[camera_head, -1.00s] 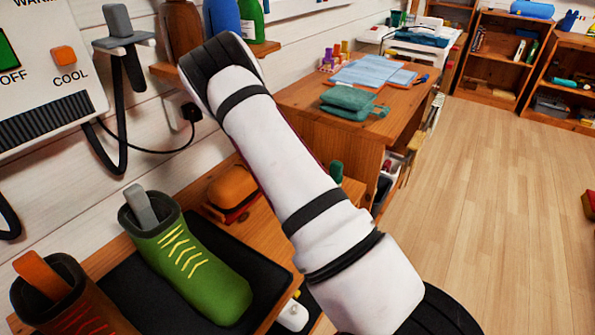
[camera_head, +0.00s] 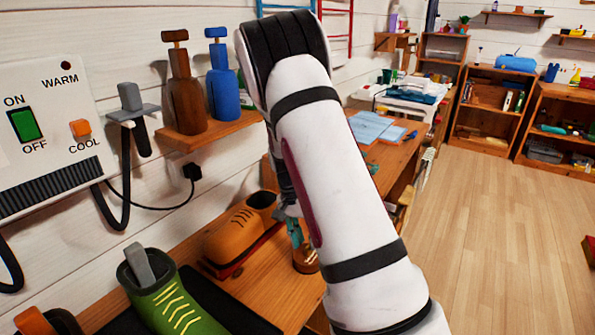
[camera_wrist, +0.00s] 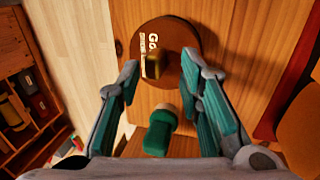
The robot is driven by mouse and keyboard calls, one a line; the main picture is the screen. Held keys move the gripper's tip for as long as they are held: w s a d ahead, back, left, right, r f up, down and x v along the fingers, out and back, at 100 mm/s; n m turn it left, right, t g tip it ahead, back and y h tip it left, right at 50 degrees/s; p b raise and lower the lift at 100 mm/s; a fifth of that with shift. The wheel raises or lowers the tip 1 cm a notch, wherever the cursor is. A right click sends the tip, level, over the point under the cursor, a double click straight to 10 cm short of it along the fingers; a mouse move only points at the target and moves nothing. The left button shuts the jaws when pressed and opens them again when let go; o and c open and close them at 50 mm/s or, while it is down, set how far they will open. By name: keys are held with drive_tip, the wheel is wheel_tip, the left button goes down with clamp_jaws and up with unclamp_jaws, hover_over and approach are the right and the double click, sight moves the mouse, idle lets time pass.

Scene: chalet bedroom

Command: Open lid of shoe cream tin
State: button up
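The round brown shoe cream tin (camera_wrist: 185,42) stands on the wooden bench in the wrist view, with pale lettering starting "Go" on its lid. A brass-coloured upright piece (camera_wrist: 152,66) shows at the lid's near edge. The lid looks closed. My gripper (camera_wrist: 160,72) is open, its two teal fingers apart on either side of the tin's near edge, with nothing held between them. In the head view the tin (camera_head: 307,262) is partly hidden by my arm, and my gripper (camera_head: 294,232) points down just above it. Contact cannot be told.
A green-capped object (camera_wrist: 160,132) is near the tin. An orange shoe (camera_head: 232,236) stands left of the tin, and a green shoe (camera_head: 168,302) sits nearer. A wall shelf (camera_head: 215,130) holds brown and blue bottles. The floor (camera_head: 500,230) at right is clear.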

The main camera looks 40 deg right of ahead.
drive_tip(key=t+b, duration=0.1)
drive_tip(key=s+f+t+y+b, duration=0.1)
drive_tip(key=shift+s+d+f+t, duration=0.15)
drive_tip(key=shift+s+d+t, duration=0.05)
drive_tip(key=shift+d+t, duration=0.1)
drive_tip(key=shift+r, duration=0.35)
wheel_tip(320, 180, up, 14)
drive_tip(key=f+p, duration=0.1)
drive_tip(key=p, duration=0.2)
drive_tip(key=s+a+r+n+t+p, duration=0.1)
drive_tip(key=s+a+r+n+p, duration=0.1)
drive_tip(key=s+a+r, duration=0.3)
drive_tip(key=s+a+r+n+t+p, duration=0.1)
drive_tip(key=s+a+r+n+p, duration=0.2)
drive_tip(key=a+r, duration=0.3)
wheel_tip(320, 180, up, 6)
drive_tip(key=shift+s+a+f+n, duration=0.1)
drive_tip(key=shift+s+a+n, duration=0.15)
drive_tip(key=shift+s+n, duration=0.45)
drive_tip(key=shift+s, duration=0.2)
